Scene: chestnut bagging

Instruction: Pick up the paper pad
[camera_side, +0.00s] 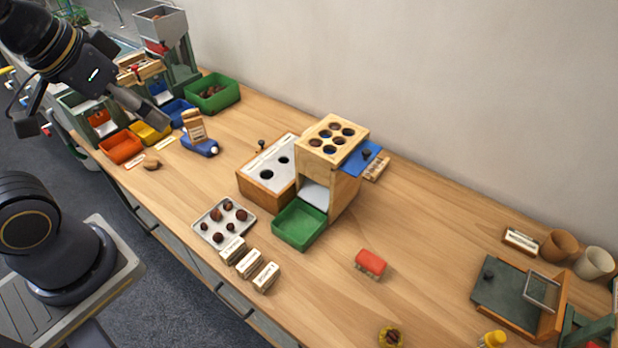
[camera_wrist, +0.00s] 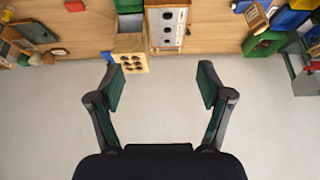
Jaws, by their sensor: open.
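No thing in view is clearly marked as the paper pad. A small block with a red top and pale lower edge (camera_side: 371,262) lies alone on the table, right of the green tray; I cannot tell if it is the pad. A red-topped piece also shows at the top edge of the wrist view (camera_wrist: 75,5). My gripper (camera_wrist: 159,68) is open and empty, its two fingers wide apart. In the side view it hangs at the upper left, above the table's left end, well away from the red-topped block.
A wooden six-hole box (camera_side: 333,141) stands mid-table with a green tray (camera_side: 300,224) before it. A metal tray (camera_side: 224,222) holds several chestnuts. Labelled blocks (camera_side: 249,264) stand nearby. Colored bins (camera_side: 121,147) crowd the left; cups (camera_side: 594,262) stand right. Table around the red-topped block is clear.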

